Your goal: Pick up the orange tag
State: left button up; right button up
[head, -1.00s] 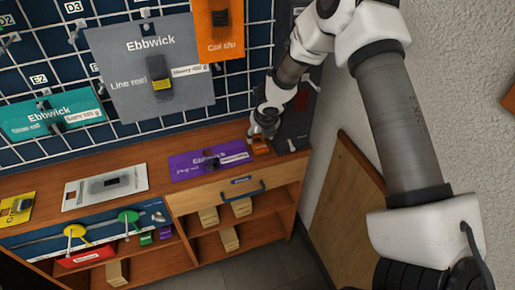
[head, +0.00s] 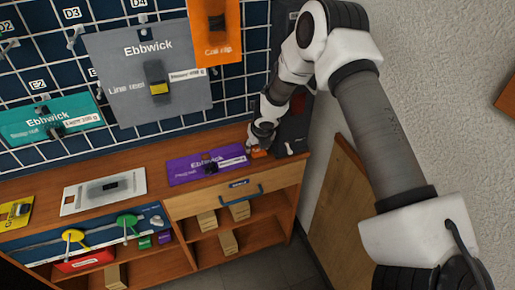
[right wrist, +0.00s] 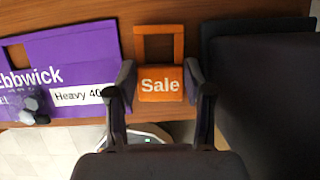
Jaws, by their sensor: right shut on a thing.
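The orange tag (right wrist: 160,84), marked "Sale" and with an open square frame at its top, is between the fingers of my right gripper (right wrist: 160,88) in the right wrist view. The fingers close on its left and right sides. In the head view the tag (head: 258,153) is a small orange patch at the right end of the wooden counter, partly hidden by my right gripper (head: 256,148). I cannot tell if it is clear of the counter. My left gripper is not in view.
A purple Ebbwick card (head: 206,164) lies on the counter (head: 150,167) left of the gripper. A dark panel (right wrist: 262,90) stands close on the right. A large orange card (head: 214,30) and a grey card (head: 150,75) hang on the grid above. A drawer with a handle (head: 241,199) is below.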

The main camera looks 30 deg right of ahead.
aim_at(257, 148)
jog(key=shift+r+p, duration=0.35)
jog(key=shift+r, duration=0.25)
notch_tip(257, 148, up, 3)
jog(key=shift+f+p, duration=0.1)
jog(key=shift+p, duration=0.65)
jog(key=b, duration=0.1)
jog(key=s+f+b, duration=0.1)
jog(key=shift+a+f+b, duration=0.15)
jog(key=shift+a+b, duration=0.1)
jog(key=shift+b, duration=0.15)
jog(key=s+a+r+b, duration=0.1)
jog(key=s+a+b, duration=0.2)
jog(key=s, duration=0.3)
jog(key=s+a+r+b, duration=0.1)
jog(key=s+a+b, duration=0.2)
jog(key=s+b, duration=0.3)
jog(key=shift+s+r, duration=0.15)
jog(key=shift+s, duration=0.65)
